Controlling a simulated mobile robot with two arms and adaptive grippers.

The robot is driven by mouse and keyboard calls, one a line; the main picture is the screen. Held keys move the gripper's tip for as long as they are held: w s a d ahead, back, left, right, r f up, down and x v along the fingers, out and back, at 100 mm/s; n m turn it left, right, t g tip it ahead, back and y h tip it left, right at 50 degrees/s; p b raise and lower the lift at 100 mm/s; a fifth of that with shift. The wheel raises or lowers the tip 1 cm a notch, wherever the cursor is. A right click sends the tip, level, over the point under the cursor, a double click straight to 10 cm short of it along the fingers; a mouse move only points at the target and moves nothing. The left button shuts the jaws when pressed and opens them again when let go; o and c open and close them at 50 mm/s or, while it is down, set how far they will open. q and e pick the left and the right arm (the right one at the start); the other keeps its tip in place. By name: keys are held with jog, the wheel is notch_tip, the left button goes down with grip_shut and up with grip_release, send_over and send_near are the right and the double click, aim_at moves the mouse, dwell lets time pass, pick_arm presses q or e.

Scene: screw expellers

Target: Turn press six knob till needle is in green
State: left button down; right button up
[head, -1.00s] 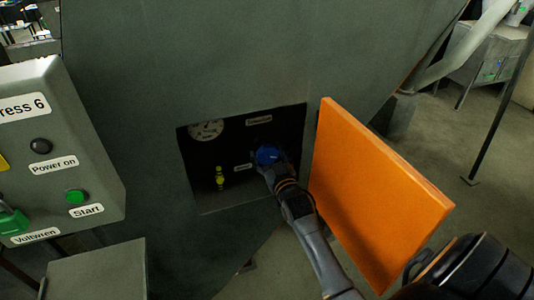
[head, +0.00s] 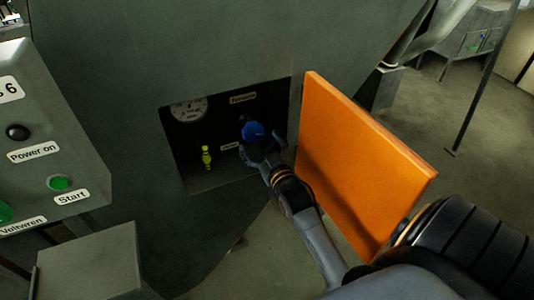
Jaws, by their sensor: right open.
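The blue knob (head: 253,131) sits inside a dark recess in the grey press body. My right gripper (head: 257,146) is right at the knob, its fingers just below and in front of it. It is open, and I cannot tell whether the fingers touch the knob. The round white gauge (head: 189,109) is at the upper left of the recess. Its needle is too small to read. The control box (head: 45,115) at the left bears a cut-off label ending in 6. My left gripper is out of view.
An orange door (head: 350,160) stands open just right of the recess, close beside my right arm. A yellow fitting (head: 206,157) is below the gauge. The control box carries a black button (head: 17,132) and a green button (head: 60,183). A grey box (head: 88,265) is at lower left.

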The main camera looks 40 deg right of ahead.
aim_at(255, 134)
jog(key=v, duration=0.6)
jog(key=shift+s, duration=0.3)
dwell(0.5)
jog(key=w+d+m+b, duration=0.1)
jog(key=w, duration=0.2)
jog(key=w+d+m+b, duration=0.1)
jog(key=w+m, duration=0.1)
jog(key=w, duration=0.2)
jog(key=w+d+m+b, duration=0.1)
jog(key=w+b, duration=0.1)
jog(key=w, duration=0.2)
jog(key=shift+w, duration=0.25)
jog(key=c, duration=1.2)
jog(key=shift+o, duration=0.2)
jog(key=shift+m, duration=0.3)
